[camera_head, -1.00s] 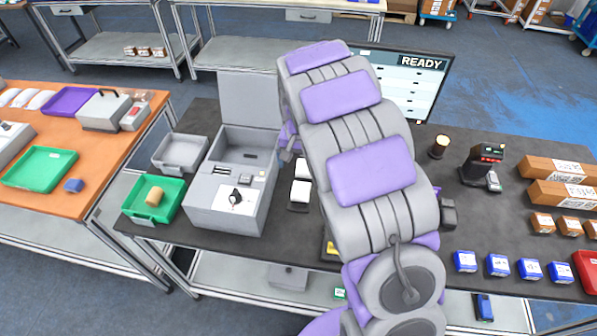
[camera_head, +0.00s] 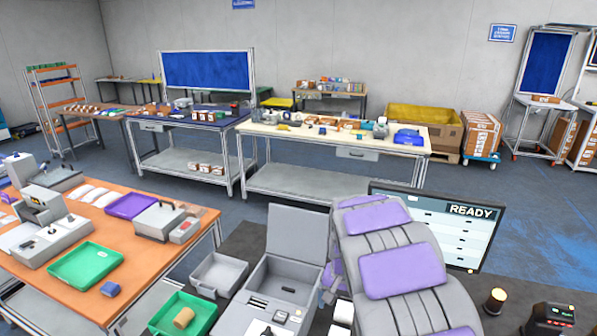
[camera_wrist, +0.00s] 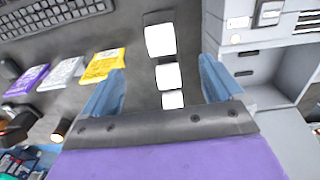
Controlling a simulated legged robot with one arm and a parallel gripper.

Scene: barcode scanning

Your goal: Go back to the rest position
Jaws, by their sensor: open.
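My gripper (camera_wrist: 161,68) is open in the wrist view, with its two blue-grey fingers spread apart and nothing held between them. Beyond the fingers, a row of white blocks (camera_wrist: 160,40) lies on the dark worktop. In the head view my grey and purple arm reaches over the dark table and hides the gripper. A grey machine with a raised lid (camera_head: 268,318) stands just left of the arm. It also shows at the right of the wrist view (camera_wrist: 270,62).
A green tray (camera_head: 204,307) holding a tan piece and a grey tray (camera_head: 219,273) sit left of the machine. A screen reading READY (camera_head: 463,228) stands behind the arm. Yellow, white and purple packets (camera_wrist: 100,63) and a keyboard (camera_wrist: 60,12) lie on the worktop.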

